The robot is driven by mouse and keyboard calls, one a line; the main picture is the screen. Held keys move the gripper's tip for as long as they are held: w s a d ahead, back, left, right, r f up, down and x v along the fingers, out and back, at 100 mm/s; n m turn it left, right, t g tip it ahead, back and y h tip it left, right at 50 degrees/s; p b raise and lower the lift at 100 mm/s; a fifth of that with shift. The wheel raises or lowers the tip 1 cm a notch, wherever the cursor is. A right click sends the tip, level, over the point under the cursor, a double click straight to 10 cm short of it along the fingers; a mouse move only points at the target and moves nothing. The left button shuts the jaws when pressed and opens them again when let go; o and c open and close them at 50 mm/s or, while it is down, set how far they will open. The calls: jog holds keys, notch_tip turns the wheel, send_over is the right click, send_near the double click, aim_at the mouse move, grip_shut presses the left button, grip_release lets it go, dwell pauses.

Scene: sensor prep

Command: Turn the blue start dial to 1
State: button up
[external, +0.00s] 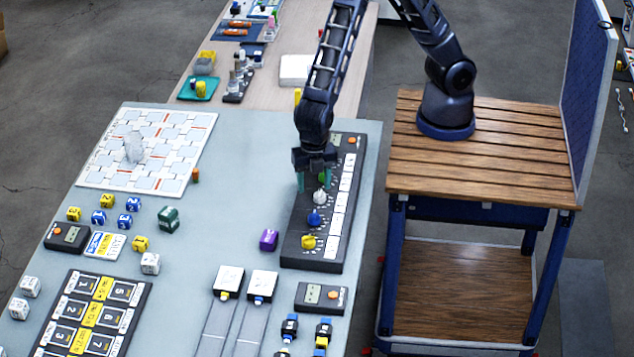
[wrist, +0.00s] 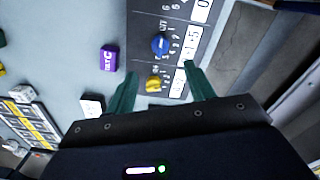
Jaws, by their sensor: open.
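The blue dial (external: 314,217) sits on a long black control panel (external: 296,257), between a white dial (external: 320,197) and a yellow dial (external: 308,242). My gripper (external: 314,181) points down above the panel's upper part, with green fingers apart and nothing between them. In the wrist view the blue dial (wrist: 160,44) lies just beyond the fingertips (wrist: 160,70), and the yellow dial (wrist: 154,85) shows between the fingers. Printed numbers surround the blue dial; its exact setting is too small to read. My gripper looks apart from the dials.
A purple block (external: 269,240) stands close to the panel's left side; it also shows in the wrist view (wrist: 108,60). A small timer box (external: 321,298) and two white-topped sliders (external: 229,280) are below. Several cubes lie left. The table between is clear.

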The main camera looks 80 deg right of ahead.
aim_at(314, 213)
notch_tip(314, 213, down, 11)
jog(key=shift+r, duration=0.1)
dwell(0.5)
jog(key=c, duration=1)
